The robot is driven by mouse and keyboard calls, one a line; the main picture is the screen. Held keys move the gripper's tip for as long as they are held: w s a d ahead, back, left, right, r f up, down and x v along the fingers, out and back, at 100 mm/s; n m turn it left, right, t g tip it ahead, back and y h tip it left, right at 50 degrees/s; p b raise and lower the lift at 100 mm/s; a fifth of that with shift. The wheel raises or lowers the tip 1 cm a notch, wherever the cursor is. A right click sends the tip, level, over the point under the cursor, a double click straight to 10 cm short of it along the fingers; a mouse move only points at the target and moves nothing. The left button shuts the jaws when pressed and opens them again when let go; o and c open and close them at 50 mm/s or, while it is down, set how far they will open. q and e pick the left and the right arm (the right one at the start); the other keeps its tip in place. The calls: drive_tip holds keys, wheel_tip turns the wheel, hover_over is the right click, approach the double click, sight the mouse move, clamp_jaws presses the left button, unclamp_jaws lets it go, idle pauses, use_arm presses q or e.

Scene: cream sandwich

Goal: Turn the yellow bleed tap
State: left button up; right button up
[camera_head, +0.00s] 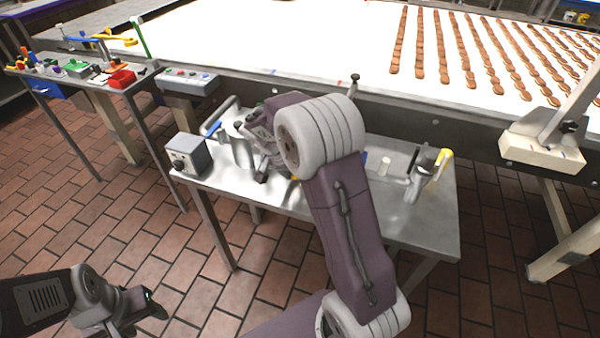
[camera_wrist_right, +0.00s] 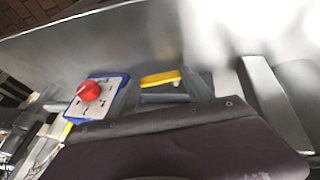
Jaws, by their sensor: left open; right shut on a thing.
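A yellow lever (camera_wrist_right: 160,78) lies over a grey fitting in the right wrist view. In the head view a yellow handle (camera_head: 445,157) stands at the right end of the steel table. A small yellow bit (camera_head: 295,178) shows beside my right arm. I cannot tell which of these is the lever in the wrist view. My right gripper (camera_head: 261,165) is low over the table's left half, partly hidden by its own wrist. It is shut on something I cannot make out. My left gripper (camera_head: 142,307) is open and empty at the lower left, away from the table.
A red knob (camera_wrist_right: 90,90) sits on a blue and white box near the yellow lever. A grey control box (camera_head: 188,155) stands at the steel table's (camera_head: 425,218) left end. Behind runs a white conveyor (camera_head: 290,45) with rows of brown biscuits. A tool table (camera_head: 120,85) stands far left.

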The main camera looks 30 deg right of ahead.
drive_tip(key=shift+w+a+r+n+g+h+p, duration=0.2)
drive_tip(key=shift+g+h+p, duration=0.25)
drive_tip(key=shift+p, duration=0.2)
drive_tip(key=shift+w+a+r+n+g+h+p, duration=0.1)
drive_tip(key=shift+w+r+g+h+p, duration=0.05)
drive_tip(key=shift+g+h+p, duration=0.4)
drive_tip(key=shift+w+a+f+g+h+p, duration=0.15)
drive_tip(key=shift+g+h+p, duration=0.2)
drive_tip(key=shift+p, duration=0.3)
drive_tip(key=o, duration=1.4)
